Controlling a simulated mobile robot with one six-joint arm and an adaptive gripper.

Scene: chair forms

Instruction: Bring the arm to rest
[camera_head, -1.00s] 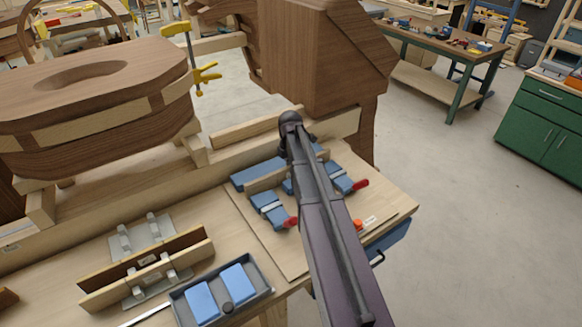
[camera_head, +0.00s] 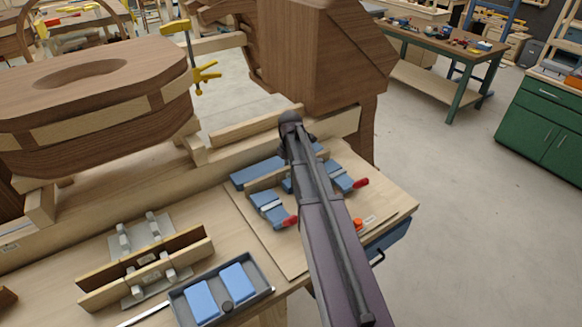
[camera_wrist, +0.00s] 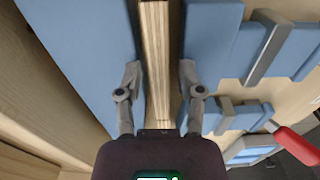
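My arm (camera_head: 325,220) reaches from the lower right over the workbench, and its far end hides my gripper in the head view. In the wrist view my gripper (camera_wrist: 159,78) has its two fingers apart with nothing gripped. A pale wooden strip (camera_wrist: 155,45) stands between blue jaws below the fingers, with a gap visible beside it. The blue clamping fixture (camera_head: 268,205) with red-tipped handles lies on a wooden board on the bench, partly covered by my arm. How far the fingertips are above the strip, I cannot tell.
A grey tray (camera_head: 178,304) with blue blocks and a metal fixture holding wooden strips (camera_head: 135,280) lie left of my arm. A large wooden chair form (camera_head: 90,95) and a dark wooden block (camera_head: 320,60) stand behind. Open floor (camera_head: 450,200) is at the right.

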